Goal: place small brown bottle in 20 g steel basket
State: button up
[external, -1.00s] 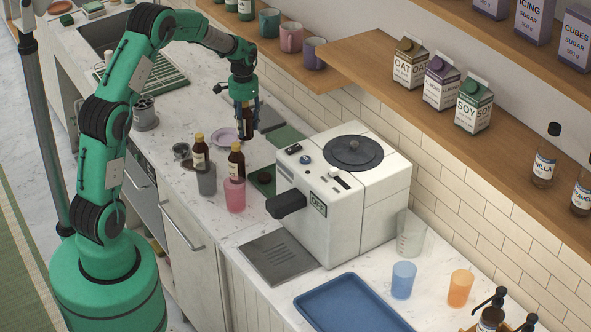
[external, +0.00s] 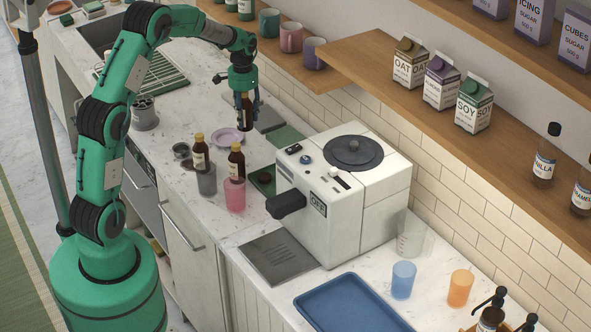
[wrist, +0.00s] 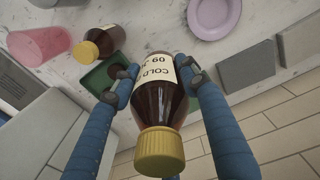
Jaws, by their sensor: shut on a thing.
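My gripper (external: 246,107) is shut on a small brown bottle (wrist: 160,105), which has a yellow cap and a cream label. In the external view the held bottle (external: 246,117) hangs upright above the counter, beyond the lilac plate, and is partly covered by the fingers. In the wrist view its cap points toward the camera, with a finger on each side. Small dark round metal pieces (external: 182,150) lie on the counter left of the plate. One may be the 20 g steel basket, but they are too small to tell.
Two more brown bottles (external: 200,158) (external: 236,163) stand by a grey cup (external: 206,182) and a pink cup (external: 235,197). A lilac plate (external: 226,136), a green tray (external: 262,182) and a white coffee machine (external: 345,195) are nearby. A shelf (external: 350,70) overhangs the back.

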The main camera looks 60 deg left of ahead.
aim_at(244, 97)
notch_tip(244, 97, up, 7)
jog(key=shift+r, duration=0.15)
jog(key=s+a+p, duration=0.2)
jog(key=s+a, duration=0.1)
jog(key=s, duration=1.2)
jog(key=s+a+p, duration=0.1)
jog(key=s+a, duration=0.1)
jog(key=s, duration=1.2)
notch_tip(244, 97, down, 13)
jog(key=shift+s, duration=0.35)
jog(key=shift+a, duration=0.1)
jog(key=w+a+f, duration=0.1)
jog(key=w+a, duration=0.9)
jog(key=w, duration=0.1)
jog(key=shift+w+a+f, duration=0.35)
jog(key=shift+a, duration=0.05)
jog(key=shift+f, duration=0.1)
jog(key=shift+f, duration=1.65)
